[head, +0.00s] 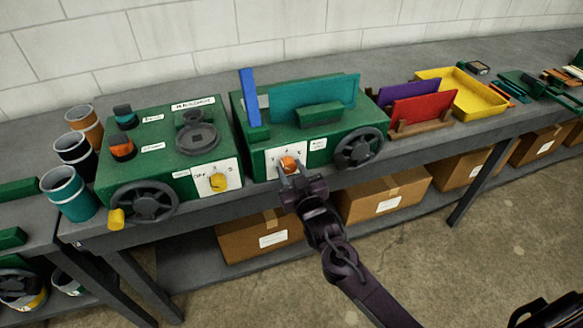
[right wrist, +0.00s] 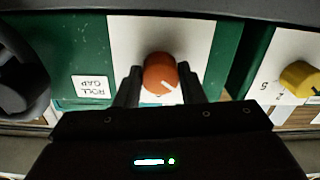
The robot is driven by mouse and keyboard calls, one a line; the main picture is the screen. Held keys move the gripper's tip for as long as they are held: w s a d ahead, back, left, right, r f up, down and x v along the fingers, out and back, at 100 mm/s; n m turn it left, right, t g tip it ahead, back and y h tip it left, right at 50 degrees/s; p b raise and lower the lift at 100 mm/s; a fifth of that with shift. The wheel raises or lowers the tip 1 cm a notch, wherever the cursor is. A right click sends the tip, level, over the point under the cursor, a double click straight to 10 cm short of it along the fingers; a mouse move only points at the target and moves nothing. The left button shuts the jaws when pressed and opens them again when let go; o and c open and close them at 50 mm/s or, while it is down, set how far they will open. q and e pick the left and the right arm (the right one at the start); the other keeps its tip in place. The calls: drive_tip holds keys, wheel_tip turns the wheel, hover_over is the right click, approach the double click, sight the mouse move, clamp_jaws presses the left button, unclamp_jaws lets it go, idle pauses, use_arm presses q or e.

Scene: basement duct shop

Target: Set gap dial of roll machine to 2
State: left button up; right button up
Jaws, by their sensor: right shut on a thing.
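The roll machine (head: 310,117) is a green box with a handwheel, in the middle of the bench in the head view. The orange gap dial (head: 288,164) sits on a white plate on its front. A label reading ROLL GAP (right wrist: 92,87) shows upside down in the right wrist view. There the orange dial (right wrist: 159,73) carries a white pointer slanting to the lower right of the picture. The dial numbers are mostly hidden or too small to read. My right gripper (head: 287,172) is shut on the dial, a finger on each side. My left gripper is not in view.
Left of it stands another green machine (head: 170,155) with a yellow knob (head: 218,182) and handwheel. The roll machine's handwheel (head: 359,148) is right of the dial. Red and purple sheets and a yellow tray (head: 465,92) lie further right. Boxes (head: 255,235) sit below.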

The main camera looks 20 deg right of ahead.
drive_tip(key=shift+n, duration=0.6)
drive_tip(key=o, duration=1)
drive_tip(key=shift+s+f, duration=0.1)
drive_tip(key=shift+s, duration=0.4)
drive_tip(key=shift+s+d+r+b, duration=0.1)
drive_tip(key=shift+s+b, duration=0.2)
drive_tip(key=shift+s, duration=1.4)
drive_tip(key=shift+s+d+r+b, duration=0.1)
drive_tip(key=shift+s+b, duration=0.15)
drive_tip(key=shift+s, duration=1.45)
